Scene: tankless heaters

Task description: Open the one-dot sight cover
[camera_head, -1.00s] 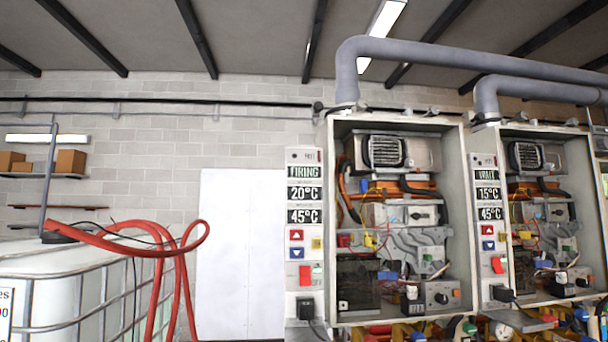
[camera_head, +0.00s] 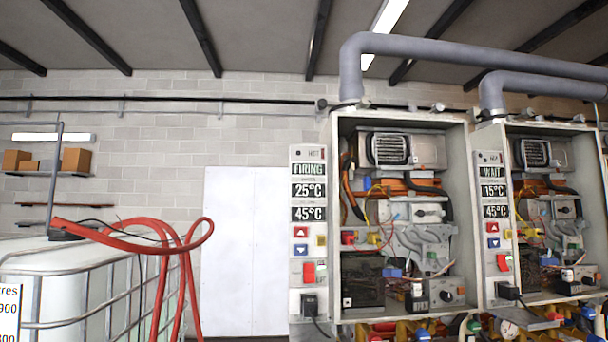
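Two open heater cabinets stand side by side on the right. The left cabinet (camera_head: 465,220) has a display strip (camera_head: 308,230) reading FIRING, 25°C and 45°C. The right cabinet's strip (camera_head: 494,225) reads WAIT, 15°C and 45°C. A dark glossy panel (camera_head: 362,292) sits low in the left cabinet, with a grey box with a knob (camera_head: 446,292) to its right. No dot marks can be made out, so I cannot tell which part is the one-dot sight cover. My gripper is not in view.
A white caged tank (camera_head: 85,290) with looped red hoses (camera_head: 175,246) stands at the left. A white door (camera_head: 230,250) is in the back wall. Pipes and coloured valves (camera_head: 420,330) run under the cabinets. Grey ducts (camera_head: 430,48) run overhead.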

